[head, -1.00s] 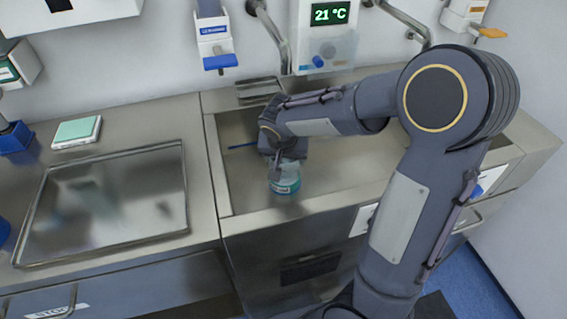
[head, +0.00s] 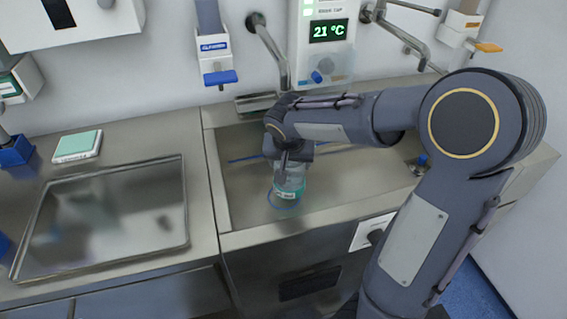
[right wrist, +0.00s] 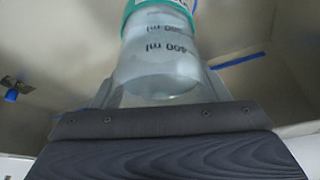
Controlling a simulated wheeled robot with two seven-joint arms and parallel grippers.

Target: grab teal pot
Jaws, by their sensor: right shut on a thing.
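The teal pot (head: 289,187) is a clear jar with a teal band and a white label, in the sink basin in the head view. My right gripper (head: 287,166) is over it from above, with its fingers at the jar's sides. In the right wrist view the jar (right wrist: 160,62) shows millilitre marks and a teal rim, and it sits between the two fingers (right wrist: 160,95) of the shut gripper. A blue ring (head: 284,206) shows around or below the jar's lower end; I cannot tell which. My left gripper is not in view.
A steel tray (head: 183,240) lies on the counter left of the sink (head: 226,205). A teal-and-white pad (head: 77,145) lies behind it. Pipes and a wall unit reading 21 °C (head: 328,31) stand behind the basin. A small blue-topped fitting (head: 421,161) is at right.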

